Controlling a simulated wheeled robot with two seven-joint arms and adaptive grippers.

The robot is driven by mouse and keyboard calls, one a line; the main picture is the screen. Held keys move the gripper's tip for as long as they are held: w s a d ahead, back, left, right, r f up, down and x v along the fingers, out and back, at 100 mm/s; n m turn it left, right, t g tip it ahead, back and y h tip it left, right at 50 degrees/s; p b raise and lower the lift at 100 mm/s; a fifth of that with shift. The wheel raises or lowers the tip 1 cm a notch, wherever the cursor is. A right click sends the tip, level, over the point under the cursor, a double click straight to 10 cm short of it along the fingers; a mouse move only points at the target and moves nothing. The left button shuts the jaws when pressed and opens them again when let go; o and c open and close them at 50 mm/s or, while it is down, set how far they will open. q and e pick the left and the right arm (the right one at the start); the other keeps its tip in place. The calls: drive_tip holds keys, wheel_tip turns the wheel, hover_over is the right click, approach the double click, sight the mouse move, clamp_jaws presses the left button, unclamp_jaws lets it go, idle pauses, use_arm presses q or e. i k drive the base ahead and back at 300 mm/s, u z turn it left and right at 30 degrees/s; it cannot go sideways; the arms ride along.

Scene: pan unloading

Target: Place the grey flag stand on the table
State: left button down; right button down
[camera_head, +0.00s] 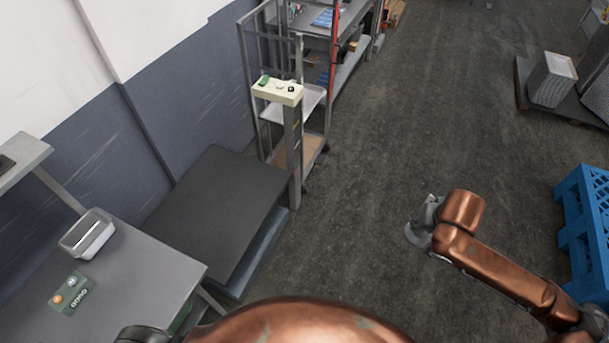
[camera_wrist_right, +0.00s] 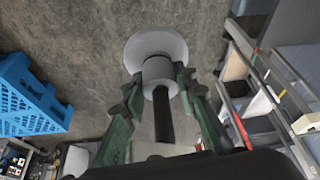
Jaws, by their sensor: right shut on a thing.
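The grey flag stand (camera_wrist_right: 157,48) has a round base, a short collar and a dark rod. My right gripper (camera_wrist_right: 158,88) is shut on it, with the green fingers on both sides of the collar. In the head view, the stand (camera_head: 416,236) shows small at the end of my copper right arm, off the floor and well right of the tables. A grey table (camera_head: 150,272) stands at the lower left. A darker, lower flat top (camera_head: 215,205) adjoins it. My left gripper is not visible; only a dark arm part shows at the bottom left.
On the grey table are a white bin (camera_head: 88,235) and a green panel with buttons (camera_head: 71,293). A metal rack (camera_head: 272,55) and a post with a cream box (camera_head: 277,92) stand beyond. Blue crate (camera_head: 585,225) is at right. Middle floor is clear.

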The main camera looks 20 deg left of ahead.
sight(230, 203)
drive_tip(key=u, duration=0.5)
drive_tip(key=i, duration=0.85)
drive_tip(key=u, duration=1.4)
drive_tip(key=i, duration=0.55)
drive_tip(key=u, duration=0.5)
